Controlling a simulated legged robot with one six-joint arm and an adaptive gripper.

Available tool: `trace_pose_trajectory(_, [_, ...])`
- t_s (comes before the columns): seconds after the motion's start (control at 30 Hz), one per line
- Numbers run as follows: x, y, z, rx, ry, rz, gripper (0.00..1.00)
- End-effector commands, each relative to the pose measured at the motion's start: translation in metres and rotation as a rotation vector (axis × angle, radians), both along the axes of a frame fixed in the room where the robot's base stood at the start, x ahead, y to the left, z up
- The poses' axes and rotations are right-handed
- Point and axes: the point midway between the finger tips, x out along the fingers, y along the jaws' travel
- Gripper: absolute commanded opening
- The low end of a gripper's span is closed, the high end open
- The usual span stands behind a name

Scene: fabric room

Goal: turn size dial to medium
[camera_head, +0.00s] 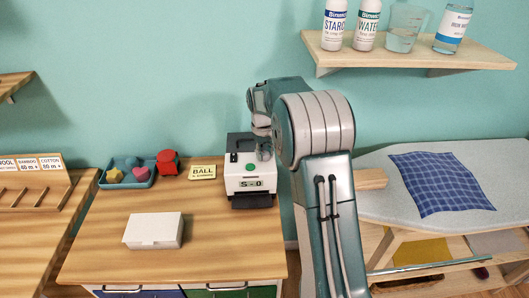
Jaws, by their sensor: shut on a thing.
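A small white machine with a black top (250,180) stands at the right end of the wooden table, against the wall. Its front has a round green button (251,167) and a small display (251,184) that reads "S-0". My gripper (264,152) points down at the right part of the machine's top and is shut on the size dial. The fingers mostly hide the dial, so its pointer and marks cannot be read. My arm comes up from the lower right and bends over to the machine.
A white box (154,230) lies on the table. A blue tray (127,178) of colored pieces, a red object (167,163) and a yellow "BALL" card (203,172) are at the back.

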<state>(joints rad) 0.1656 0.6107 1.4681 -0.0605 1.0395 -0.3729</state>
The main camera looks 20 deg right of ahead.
Motion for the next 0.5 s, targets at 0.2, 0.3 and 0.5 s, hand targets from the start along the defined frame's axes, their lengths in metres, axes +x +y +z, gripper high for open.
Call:
trace_pose_trajectory(0.2, [-0.0007,0.0005,-0.0031,0.001,0.006,-0.115,0.00])
trace_pose_trajectory(0.3, [-0.0006,0.0005,-0.0033,0.001,0.006,-0.194,0.00])
trace_pose_trajectory(0.5, [-0.0004,0.0005,-0.0039,0.001,0.006,-0.366,0.00])
